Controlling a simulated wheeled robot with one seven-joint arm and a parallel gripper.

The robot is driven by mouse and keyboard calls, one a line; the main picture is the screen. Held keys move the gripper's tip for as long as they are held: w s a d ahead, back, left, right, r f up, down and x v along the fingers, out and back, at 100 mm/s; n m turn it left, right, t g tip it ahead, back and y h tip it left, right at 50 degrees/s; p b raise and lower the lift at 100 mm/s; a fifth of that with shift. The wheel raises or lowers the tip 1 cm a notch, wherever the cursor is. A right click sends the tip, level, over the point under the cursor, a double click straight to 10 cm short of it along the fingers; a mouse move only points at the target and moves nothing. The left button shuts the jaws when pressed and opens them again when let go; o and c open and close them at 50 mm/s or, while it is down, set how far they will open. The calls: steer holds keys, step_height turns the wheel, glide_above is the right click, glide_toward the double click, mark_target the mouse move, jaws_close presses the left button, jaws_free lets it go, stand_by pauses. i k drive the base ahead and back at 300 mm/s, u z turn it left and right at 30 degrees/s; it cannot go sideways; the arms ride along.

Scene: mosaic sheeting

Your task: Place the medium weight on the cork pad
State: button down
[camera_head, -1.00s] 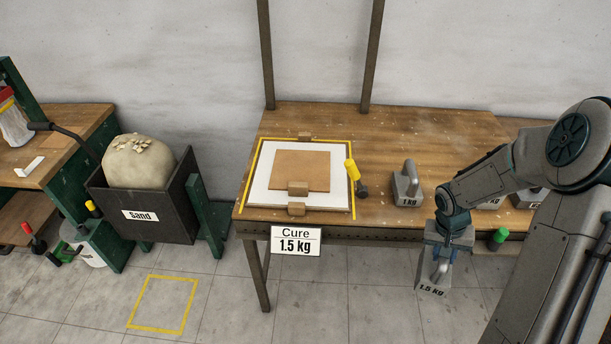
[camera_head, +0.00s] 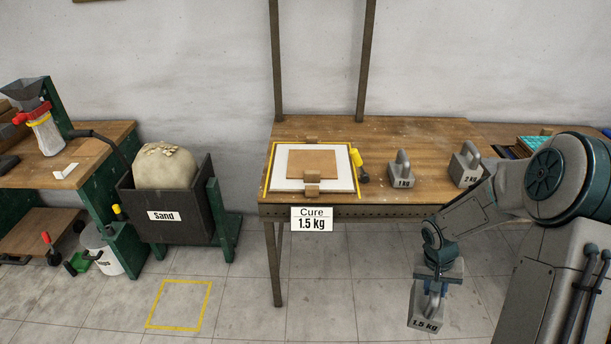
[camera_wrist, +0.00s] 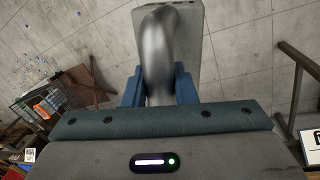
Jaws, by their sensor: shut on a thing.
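My gripper (camera_head: 436,279) is shut on the handle of the grey 1.5 kg weight (camera_head: 424,312), which hangs upright over the floor in front of the table. In the wrist view, the blue fingers (camera_wrist: 159,88) close on the weight's rounded metal handle (camera_wrist: 158,50). The brown cork pad (camera_head: 312,163) lies on a white sheet (camera_head: 342,181) inside a yellow outline on the wooden table, up and left of my gripper. A sign reading "Cure 1.5 kg" (camera_head: 312,219) hangs on the table front.
A 1 kg weight (camera_head: 401,173) and a 2 kg weight (camera_head: 466,166) stand on the table. A yellow-handled tool (camera_head: 357,160) lies right of the pad. A sand bin (camera_head: 165,218) and a bench (camera_head: 90,150) are at left. The floor before the table is open.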

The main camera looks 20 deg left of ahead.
mark_target(312, 162)
steer(key=z, duration=0.2)
steer(key=k, duration=0.1)
steer(key=u, duration=0.95)
steer(key=i, duration=0.5)
steer(key=u, duration=0.4)
